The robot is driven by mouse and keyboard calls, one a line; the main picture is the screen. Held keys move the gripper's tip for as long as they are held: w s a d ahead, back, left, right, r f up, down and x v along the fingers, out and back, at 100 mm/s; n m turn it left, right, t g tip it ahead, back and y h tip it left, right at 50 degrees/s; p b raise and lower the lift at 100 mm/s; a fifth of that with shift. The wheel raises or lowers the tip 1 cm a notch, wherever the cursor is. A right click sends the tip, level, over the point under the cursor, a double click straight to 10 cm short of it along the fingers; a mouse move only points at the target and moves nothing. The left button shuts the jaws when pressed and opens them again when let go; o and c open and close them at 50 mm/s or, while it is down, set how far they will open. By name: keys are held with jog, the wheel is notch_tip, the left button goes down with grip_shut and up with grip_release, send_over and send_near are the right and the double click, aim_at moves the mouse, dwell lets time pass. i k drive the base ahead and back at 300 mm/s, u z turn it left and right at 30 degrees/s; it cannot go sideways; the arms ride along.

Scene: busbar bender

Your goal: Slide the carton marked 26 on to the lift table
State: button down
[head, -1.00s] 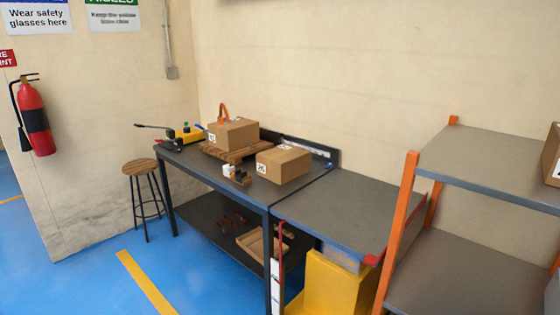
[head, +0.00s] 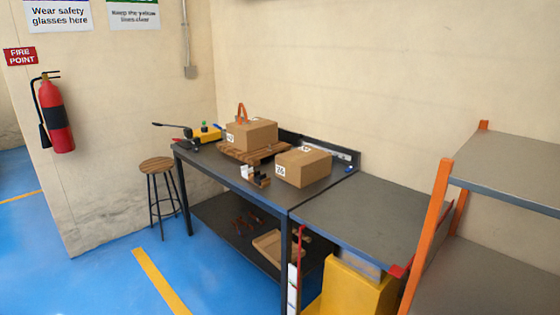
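The carton marked 26 (head: 304,168) is a brown box standing on the dark workbench (head: 285,200), close to its right end. Its label faces front left. The lift table (head: 368,222) has a flat grey top, bare, beside the right end of the bench. The two tops look close to level. A yellow body (head: 352,288) shows beneath the lift table top. My gripper is not in view.
Another carton (head: 251,134) sits on a wooden pallet left of carton 26. A yellow tool (head: 207,134) is at the bench's far left. An orange-post shelf (head: 505,170) stands right of the lift table. A stool (head: 157,168) stands left.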

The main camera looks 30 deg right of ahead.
aim_at(302, 166)
jog(key=i, duration=0.85)
jog(key=z, duration=0.05)
